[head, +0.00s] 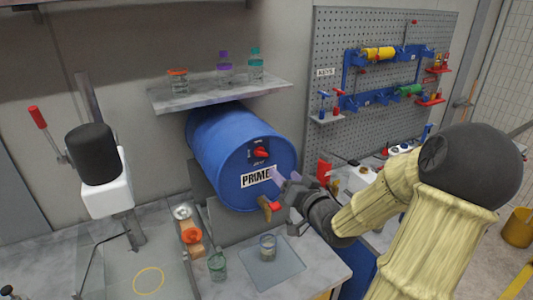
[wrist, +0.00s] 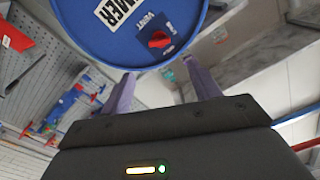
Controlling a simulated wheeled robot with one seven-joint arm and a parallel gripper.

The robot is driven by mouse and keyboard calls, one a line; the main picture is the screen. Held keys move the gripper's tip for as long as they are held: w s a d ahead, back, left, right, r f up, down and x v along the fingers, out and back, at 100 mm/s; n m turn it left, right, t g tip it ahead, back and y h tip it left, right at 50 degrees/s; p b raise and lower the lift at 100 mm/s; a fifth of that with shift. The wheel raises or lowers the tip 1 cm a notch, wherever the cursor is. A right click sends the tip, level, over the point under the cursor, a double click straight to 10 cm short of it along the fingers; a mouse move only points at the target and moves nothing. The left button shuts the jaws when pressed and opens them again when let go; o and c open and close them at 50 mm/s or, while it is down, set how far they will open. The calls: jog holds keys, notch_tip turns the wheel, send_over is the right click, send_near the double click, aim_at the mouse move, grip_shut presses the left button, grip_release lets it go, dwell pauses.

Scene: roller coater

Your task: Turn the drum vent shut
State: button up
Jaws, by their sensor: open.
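The blue drum (head: 225,140) lies on its side on a cradle, with its round end facing out and a "PRIMER" label on it. The red drum vent knob (head: 260,152) sits on a dark plate on the upper part of that end. In the wrist view the vent (wrist: 159,40) shows on a blue plate marked "VENT", with the picture turned over. My gripper (head: 292,188) is beside the drum's lower right edge in the head view. In the wrist view its two purple fingers (wrist: 157,80) are spread apart, empty, and short of the vent.
A tap with a red handle (head: 275,206) sticks out low on the drum's end, close to my gripper. A shelf (head: 220,92) with several jars is above the drum. Below are a glass jar (head: 268,247) on a pad and a green jar (head: 217,266). A pegboard (head: 390,30) stands behind.

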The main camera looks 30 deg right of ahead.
aim_at(264, 154)
jog(key=w+p, duration=0.1)
jog(key=w, duration=0.4)
jog(key=w+p, duration=0.1)
jog(key=w, duration=0.4)
jog(key=shift+w+a+r+p, duration=0.1)
jog(key=shift+a+p, duration=0.1)
jog(key=shift+p, duration=0.15)
jog(key=shift+w, duration=0.7)
jog(key=shift+f, duration=0.2)
jog(key=c, duration=1)
